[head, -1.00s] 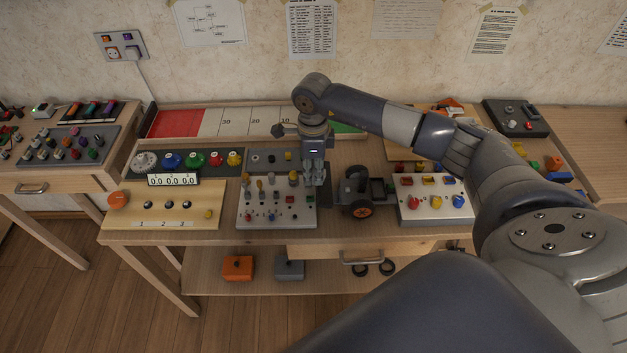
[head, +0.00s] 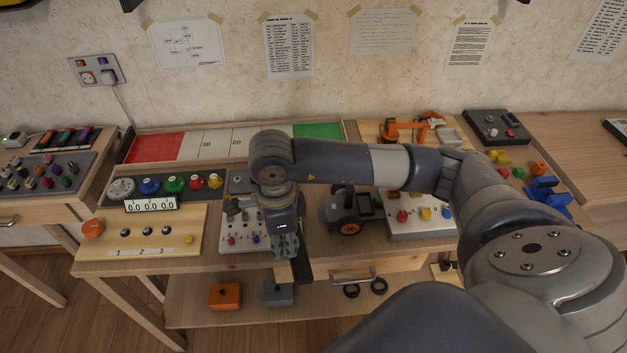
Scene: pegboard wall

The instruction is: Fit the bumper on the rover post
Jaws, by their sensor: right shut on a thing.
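The rover (head: 348,214) is a dark vehicle with orange-hubbed wheels, standing on the bench just right of my gripper. Its post cannot be made out. My right gripper (head: 286,250) points down at the bench's front edge, left of and nearer than the rover. It is shut on a dark, narrow bar, seemingly the bumper (head: 303,264), which hangs down beside the fingers, apart from the rover. The fingers hide part of the bar. My left gripper is not in view.
A peg board (head: 232,232) lies behind and left of my gripper. A white panel with coloured blocks (head: 406,229) stands right of the rover. A wooden panel (head: 128,229) lies left. An orange box (head: 224,296) and a grey box (head: 278,294) sit on the lower shelf.

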